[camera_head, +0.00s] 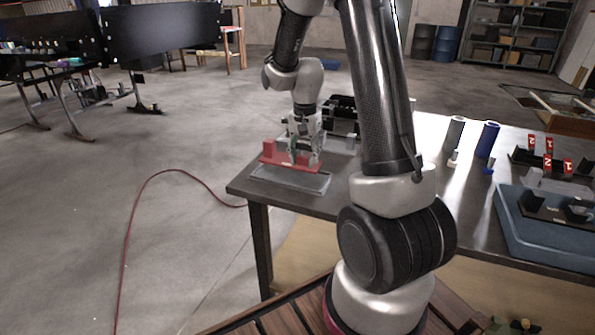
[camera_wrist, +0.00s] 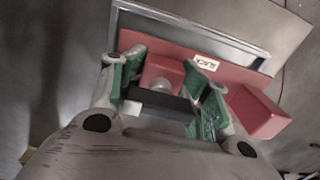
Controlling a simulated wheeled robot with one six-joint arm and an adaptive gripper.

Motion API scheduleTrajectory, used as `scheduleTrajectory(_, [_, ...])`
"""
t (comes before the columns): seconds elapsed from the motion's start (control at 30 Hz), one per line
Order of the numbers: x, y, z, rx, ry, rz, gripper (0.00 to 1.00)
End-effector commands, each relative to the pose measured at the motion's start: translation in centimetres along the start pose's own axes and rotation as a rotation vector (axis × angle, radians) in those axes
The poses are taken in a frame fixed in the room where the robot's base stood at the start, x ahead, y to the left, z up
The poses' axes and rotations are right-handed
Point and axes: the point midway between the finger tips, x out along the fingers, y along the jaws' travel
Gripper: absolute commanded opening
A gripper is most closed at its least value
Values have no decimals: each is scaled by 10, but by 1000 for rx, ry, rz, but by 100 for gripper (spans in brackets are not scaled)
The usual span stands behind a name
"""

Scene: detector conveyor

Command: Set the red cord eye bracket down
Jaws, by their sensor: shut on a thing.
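The red cord eye bracket (camera_head: 268,152) shows in the head view at the table's left end, in my gripper (camera_head: 305,150). In the wrist view the red bracket (camera_wrist: 262,110) has a flat plate with a small white label (camera_wrist: 208,62) and a raised block at the right. My gripper (camera_wrist: 168,88) has green-padded fingers on both sides of the bracket's middle block and is shut on it. A grey metal-rimmed tray (camera_head: 292,179) lies just below and in front of the bracket. I cannot tell whether the bracket touches the tray.
The table (camera_head: 340,205) ends close to the left of the tray. A black fixture (camera_head: 340,112) stands behind my gripper. A grey cylinder (camera_head: 454,134), a blue cylinder (camera_head: 487,140) and a blue case (camera_head: 545,228) stand to the right. A red hose (camera_head: 128,220) lies on the floor.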

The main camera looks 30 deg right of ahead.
Motion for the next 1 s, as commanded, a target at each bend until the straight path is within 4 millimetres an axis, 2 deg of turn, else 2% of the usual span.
scheduleTrajectory(0.23, [23,0,0,-1,0,0,6])
scheduleTrajectory(0.4, [47,0,0,-1,-1,1,6])
scheduleTrajectory(0.77, [52,0,0,-1,0,0,6])
scheduleTrajectory(0.8, [52,0,0,-1,0,0,49])
scheduleTrajectory(0.9, [52,0,0,-1,0,0,68])
scheduleTrajectory(1.0, [52,0,0,-1,0,0,69])
